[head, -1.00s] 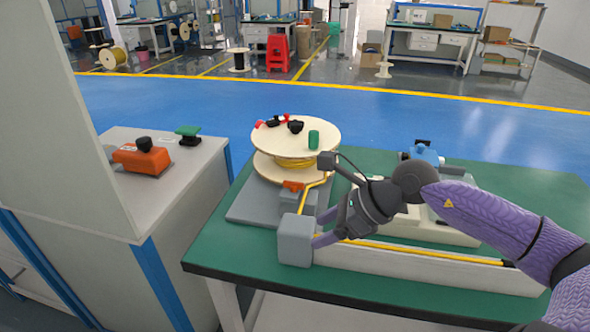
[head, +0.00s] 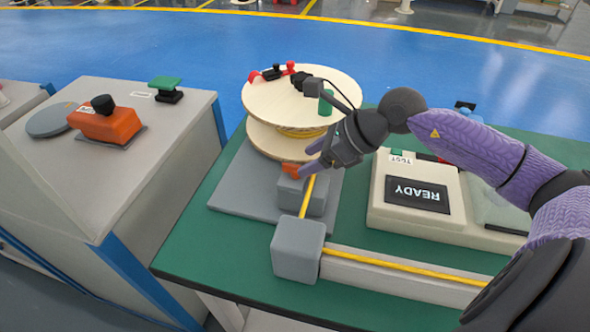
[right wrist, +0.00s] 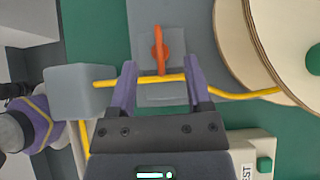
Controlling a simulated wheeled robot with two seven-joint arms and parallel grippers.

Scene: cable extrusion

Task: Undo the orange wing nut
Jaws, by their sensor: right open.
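The orange wing nut (head: 290,170) sits on top of a grey block (head: 317,197) beside the cable spool. In the right wrist view the wing nut (right wrist: 160,50) stands just beyond my fingertips, between their lines. My right gripper (head: 309,160) is open, its purple fingers apart and close to the wing nut. In the right wrist view my right gripper (right wrist: 160,75) points at the block, and the yellow cable (right wrist: 160,78) crosses between its fingers. I cannot tell whether the fingers touch the cable. My left gripper is not in view.
The wooden spool (head: 262,103) stands on a grey plate behind the block. A grey cube (head: 298,250) and a white channel (head: 400,284) carry the cable to the right. A device reading READY (head: 417,195) is right. A side bench (head: 60,165) is left.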

